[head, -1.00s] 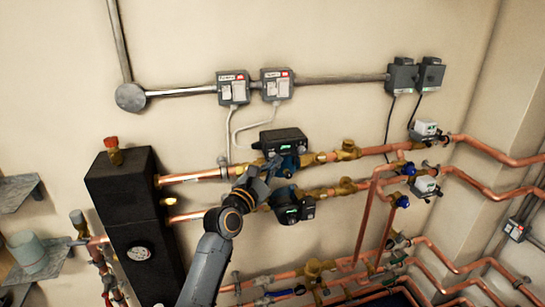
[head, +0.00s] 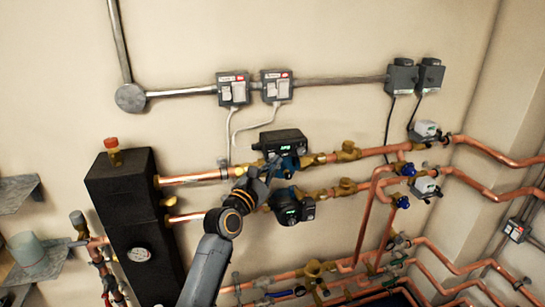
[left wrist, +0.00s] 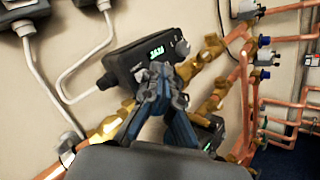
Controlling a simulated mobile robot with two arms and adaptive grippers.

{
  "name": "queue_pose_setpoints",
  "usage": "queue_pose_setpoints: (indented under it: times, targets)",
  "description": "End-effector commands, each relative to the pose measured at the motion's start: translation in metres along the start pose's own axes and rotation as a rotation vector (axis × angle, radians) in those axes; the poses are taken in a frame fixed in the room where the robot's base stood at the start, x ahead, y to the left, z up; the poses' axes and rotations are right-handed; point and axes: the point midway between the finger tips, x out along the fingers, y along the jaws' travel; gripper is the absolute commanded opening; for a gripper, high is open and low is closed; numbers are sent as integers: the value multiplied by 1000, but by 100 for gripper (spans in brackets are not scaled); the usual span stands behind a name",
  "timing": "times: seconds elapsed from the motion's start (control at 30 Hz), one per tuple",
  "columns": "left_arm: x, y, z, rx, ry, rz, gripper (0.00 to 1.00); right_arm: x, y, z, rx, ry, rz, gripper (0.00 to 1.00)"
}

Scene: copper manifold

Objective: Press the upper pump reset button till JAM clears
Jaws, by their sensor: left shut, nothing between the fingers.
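The upper pump (head: 283,138) is a dark box with a lit green display on the upper copper pipe. In the left wrist view, the upper pump (left wrist: 122,66) shows green characters too small and blurred to read surely. A small round knob or button (left wrist: 182,48) shows on its face, right of the display. My left gripper (head: 270,165) is shut and empty, its tips at the lower edge of the upper pump's front. In the left wrist view the gripper's tips (left wrist: 158,74) overlap the pump's lower front; I cannot tell whether they touch it.
The lower pump (head: 290,207), also with a green display, sits just below on the second pipe. A black manifold block (head: 135,220) stands left of my arm. Grey switch boxes (head: 233,89) and brass valves (head: 347,151) are nearby.

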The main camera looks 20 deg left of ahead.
Motion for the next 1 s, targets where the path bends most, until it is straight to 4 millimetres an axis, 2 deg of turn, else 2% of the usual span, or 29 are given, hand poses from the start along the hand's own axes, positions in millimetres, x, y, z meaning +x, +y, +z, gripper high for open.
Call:
queue_pose_setpoints:
  times: [1.0]
  targets:
    - [8,6,-6,0,0,0,0,2,0,0,0,0,0,40]
